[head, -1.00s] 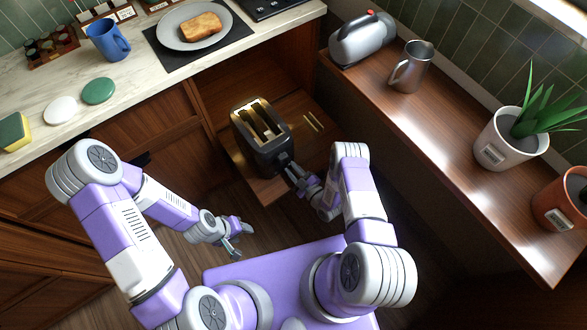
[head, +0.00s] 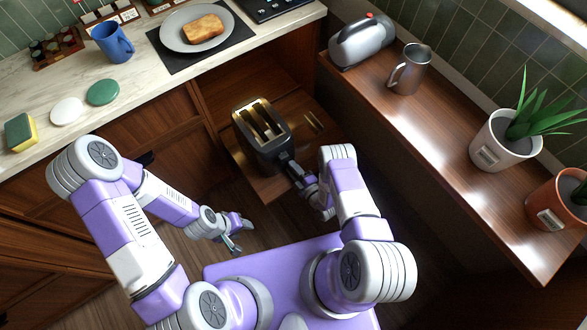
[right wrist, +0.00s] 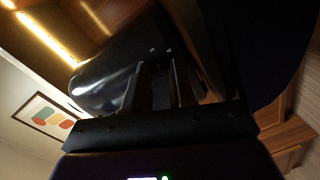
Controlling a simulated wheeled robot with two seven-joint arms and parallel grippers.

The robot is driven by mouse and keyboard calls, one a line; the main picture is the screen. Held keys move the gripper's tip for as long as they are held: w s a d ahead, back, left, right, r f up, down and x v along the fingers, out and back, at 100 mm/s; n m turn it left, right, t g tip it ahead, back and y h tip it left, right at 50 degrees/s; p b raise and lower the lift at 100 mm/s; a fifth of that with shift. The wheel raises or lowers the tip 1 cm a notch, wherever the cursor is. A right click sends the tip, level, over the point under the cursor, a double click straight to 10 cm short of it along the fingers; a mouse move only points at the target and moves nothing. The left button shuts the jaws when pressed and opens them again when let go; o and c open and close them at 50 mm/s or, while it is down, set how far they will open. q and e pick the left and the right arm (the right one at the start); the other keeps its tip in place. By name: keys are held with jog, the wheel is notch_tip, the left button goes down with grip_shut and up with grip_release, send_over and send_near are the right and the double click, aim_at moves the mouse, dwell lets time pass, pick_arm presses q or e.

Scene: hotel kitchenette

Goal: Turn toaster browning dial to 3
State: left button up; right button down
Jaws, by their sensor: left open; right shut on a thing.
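The black two-slot toaster (head: 262,138) stands on a low wooden shelf in the middle of the head view. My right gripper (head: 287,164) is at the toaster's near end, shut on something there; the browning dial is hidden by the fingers. In the right wrist view the dark toaster (right wrist: 108,78) fills the upper middle, with small pale marks on its face just above the gripper fingers (right wrist: 160,88). I cannot read the dial setting. My left gripper (head: 236,240) is open and empty, low over the floor, apart from the toaster.

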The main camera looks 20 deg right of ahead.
dwell(0.4)
jog(key=c, duration=0.9)
grip_release()
jog(key=shift+c, duration=0.2)
